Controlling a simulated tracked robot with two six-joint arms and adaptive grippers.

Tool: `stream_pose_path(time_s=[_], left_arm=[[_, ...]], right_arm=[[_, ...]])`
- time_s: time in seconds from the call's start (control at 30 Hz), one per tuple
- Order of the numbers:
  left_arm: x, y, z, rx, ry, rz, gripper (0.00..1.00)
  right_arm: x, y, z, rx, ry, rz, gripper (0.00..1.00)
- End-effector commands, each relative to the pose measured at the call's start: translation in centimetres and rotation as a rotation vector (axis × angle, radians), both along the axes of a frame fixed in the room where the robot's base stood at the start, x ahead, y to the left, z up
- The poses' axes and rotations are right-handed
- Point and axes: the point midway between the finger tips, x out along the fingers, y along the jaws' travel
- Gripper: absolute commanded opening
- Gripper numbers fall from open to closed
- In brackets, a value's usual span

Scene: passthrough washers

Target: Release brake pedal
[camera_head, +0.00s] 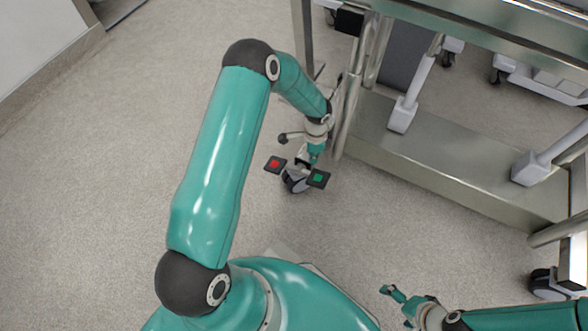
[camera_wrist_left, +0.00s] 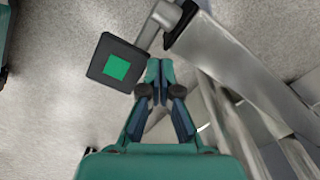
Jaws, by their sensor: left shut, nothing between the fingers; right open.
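The brake pedal has two dark square plates on a caster at the cart's corner. One plate has a red square (camera_head: 274,164) and the other a green square (camera_head: 318,178). The green plate also shows in the left wrist view (camera_wrist_left: 117,67), left of my fingertips. My left gripper (camera_head: 315,155) is shut and empty, right by the green plate; it shows in the wrist view (camera_wrist_left: 160,70). I cannot tell whether it touches the plate. The red plate is out of the wrist view. My right gripper (camera_head: 392,292) is open and empty, low over the floor, away from the pedal.
A metal cart frame (camera_head: 450,170) with a low shelf and upright posts stands right of the pedal. The caster wheel (camera_head: 296,184) sits under the plates. Another caster (camera_head: 550,284) is at the lower right. The speckled floor (camera_head: 110,150) to the left is clear.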

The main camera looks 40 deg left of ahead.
Motion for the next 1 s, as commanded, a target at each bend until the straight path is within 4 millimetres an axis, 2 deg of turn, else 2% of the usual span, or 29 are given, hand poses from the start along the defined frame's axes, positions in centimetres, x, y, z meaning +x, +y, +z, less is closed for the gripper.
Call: stream_pose_path(time_s=[1.0], left_arm=[[0.0, 0.0, -1.5, 0.0, 0.0, 0.0, 0.0]], right_arm=[[0.0, 0.0, -1.2, 0.0, 0.0, 0.0, 1.0]])
